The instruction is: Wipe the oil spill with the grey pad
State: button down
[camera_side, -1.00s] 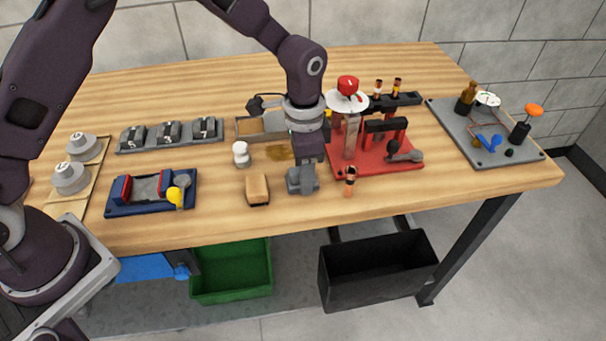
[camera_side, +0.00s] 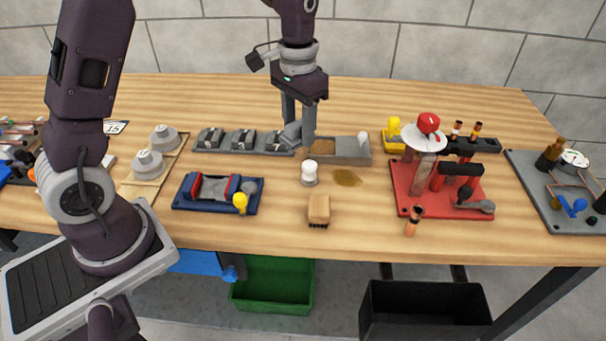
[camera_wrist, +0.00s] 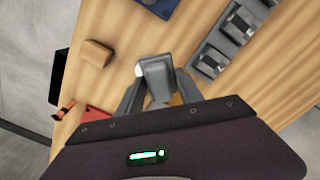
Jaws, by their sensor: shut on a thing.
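The oil spill (camera_side: 347,177) is a brownish-yellow patch on the wooden table in the side view. The grey pad (camera_side: 291,135) is between the fingers of my gripper (camera_side: 299,128), which is shut on it. The gripper is up and left of the spill in the side view, near the left end of a grey tray (camera_side: 352,150) with a brown floor. I cannot tell the pad's exact height. In the wrist view the grey pad (camera_wrist: 156,75) sits between both fingers. A brown patch shows beside it, too small to identify.
A white-capped jar (camera_side: 309,173) stands left of the spill, and a tan block brush (camera_side: 319,210) lies in front. A red fixture (camera_side: 450,205) stands to the right. A blue fixture (camera_side: 217,207) and a row of grey switch-like units (camera_side: 243,141) are to the left.

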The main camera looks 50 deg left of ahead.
jog(key=shift+w+a+n, duration=0.1)
jog(key=shift+w+n, duration=0.05)
jog(key=shift+n, duration=0.55)
jog(key=w+d+f+n, duration=0.1)
jog(key=w+d+n, duration=0.45)
jog(key=n, duration=0.75)
jog(key=w+d+f+n, duration=0.2)
jog(key=w+d+n, duration=0.3)
jog(key=n, duration=0.7)
jog(key=shift+s+d+f, duration=0.1)
jog(key=shift+s+f, duration=0.1)
jog(key=shift+f, duration=0.6)
jog(key=shift+s+d+f, duration=0.1)
jog(key=shift+s+f, duration=0.15)
jog(key=shift+f, duration=0.5)
jog(key=shift+s+d+f, duration=0.1)
jog(key=shift+s+f, duration=0.1)
jog(key=shift+f, duration=0.6)
jog(key=shift+f, duration=0.45)
jog(key=shift+a, duration=0.1)
